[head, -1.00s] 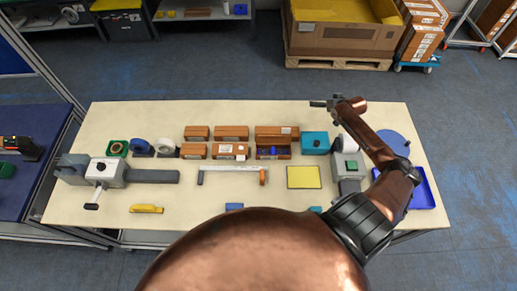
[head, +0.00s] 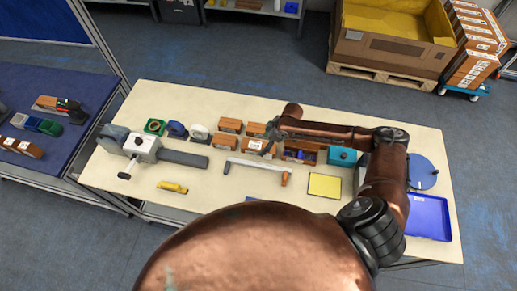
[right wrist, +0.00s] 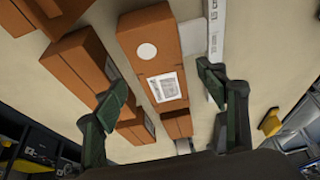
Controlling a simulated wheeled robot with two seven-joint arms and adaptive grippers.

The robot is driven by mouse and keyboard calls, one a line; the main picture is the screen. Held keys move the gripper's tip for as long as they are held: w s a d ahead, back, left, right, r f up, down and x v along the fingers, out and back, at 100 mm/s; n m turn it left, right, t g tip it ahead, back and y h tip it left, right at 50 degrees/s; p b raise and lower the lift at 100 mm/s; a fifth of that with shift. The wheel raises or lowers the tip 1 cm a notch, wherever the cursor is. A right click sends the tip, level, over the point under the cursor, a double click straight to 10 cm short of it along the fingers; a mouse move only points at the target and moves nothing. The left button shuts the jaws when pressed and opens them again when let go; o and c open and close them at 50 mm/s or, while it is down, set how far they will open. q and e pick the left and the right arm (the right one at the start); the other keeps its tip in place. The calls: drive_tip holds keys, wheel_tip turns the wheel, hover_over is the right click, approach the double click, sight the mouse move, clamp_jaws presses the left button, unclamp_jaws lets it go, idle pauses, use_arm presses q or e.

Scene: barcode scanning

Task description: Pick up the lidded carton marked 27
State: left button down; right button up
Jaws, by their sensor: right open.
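Several brown cartons stand in two short rows on the table (head: 120,190). One carton with white labels (head: 253,146) is in the front row, left of an open carton (head: 300,153). In the right wrist view, a carton (right wrist: 143,30) with a round white label and a printed barcode label lies between and beyond my fingers. The number 27 cannot be read on any carton. My right gripper (head: 271,133) is open and empty, above the cartons; its two fingers (right wrist: 162,78) straddle the labelled carton in the picture. My left gripper is not in view.
Neighbouring cartons (right wrist: 70,65) stand close to the labelled one. A white bar (head: 255,166) lies in front of the row. A teal box (head: 342,157), a yellow pad (head: 324,186) and a blue tray (head: 428,215) are to the right. The front of the table has free room.

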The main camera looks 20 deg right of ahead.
sight(262, 146)
drive_tip(key=p+x, duration=0.1)
drive_tip(key=x, duration=0.3)
drive_tip(key=shift+w+a+f, duration=0.1)
drive_tip(key=shift+a+f, duration=0.1)
drive_tip(key=shift+f, duration=0.15)
drive_tip(key=shift+c, duration=0.4)
drive_tip(key=c, duration=1.2)
